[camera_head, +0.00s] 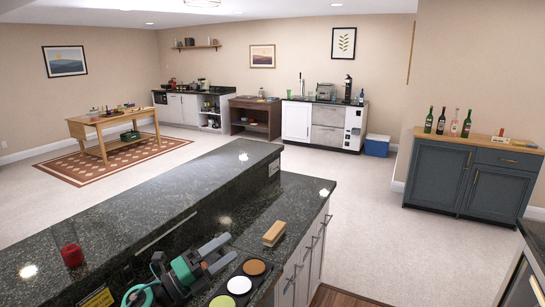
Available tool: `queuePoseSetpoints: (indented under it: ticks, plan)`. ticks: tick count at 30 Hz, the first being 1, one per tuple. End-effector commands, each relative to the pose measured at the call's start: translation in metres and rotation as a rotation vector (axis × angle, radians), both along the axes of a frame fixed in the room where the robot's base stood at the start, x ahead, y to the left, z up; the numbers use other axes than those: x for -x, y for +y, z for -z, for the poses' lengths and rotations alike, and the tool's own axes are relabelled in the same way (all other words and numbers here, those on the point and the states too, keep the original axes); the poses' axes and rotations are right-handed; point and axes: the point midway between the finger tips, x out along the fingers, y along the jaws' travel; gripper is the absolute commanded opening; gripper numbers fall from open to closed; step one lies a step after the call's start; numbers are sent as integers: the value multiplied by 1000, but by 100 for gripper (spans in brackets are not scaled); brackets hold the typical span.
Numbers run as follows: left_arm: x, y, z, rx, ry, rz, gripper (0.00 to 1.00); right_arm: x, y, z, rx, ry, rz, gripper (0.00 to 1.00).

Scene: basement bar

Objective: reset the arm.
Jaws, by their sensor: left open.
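My left gripper (226,254) reaches in low over the dark granite bar counter. It is open, with nothing seen between its fingers. It is just left of a black tray (262,285) that holds round white, green and brown portions. My right gripper is not in view.
A wooden block (274,233) lies on the lower counter, right of my gripper. The raised granite ledge (150,205) runs along the left and bears a red object (72,254). Open carpet (380,230) lies beyond the bar, before a blue bottle cabinet (470,180).

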Motion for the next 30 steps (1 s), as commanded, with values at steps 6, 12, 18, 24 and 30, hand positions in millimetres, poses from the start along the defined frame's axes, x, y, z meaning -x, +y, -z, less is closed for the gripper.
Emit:
queuePoseSetpoints:
  ticks: [6, 12, 18, 24, 30]
  plan:
    - [13, 35, 27, 421, 309, -259, 75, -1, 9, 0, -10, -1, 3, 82]
    - [41, 80, 91, 728, 658, -528, 75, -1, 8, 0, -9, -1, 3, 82]
    - [104, 115, 174, 953, 1054, -816, 75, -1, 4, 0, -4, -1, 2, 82]
    - [194, 127, 244, 1072, 1442, -1081, 75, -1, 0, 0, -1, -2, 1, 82]
    - [269, 125, 275, 1102, 1711, -1257, 75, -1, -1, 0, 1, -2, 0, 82]
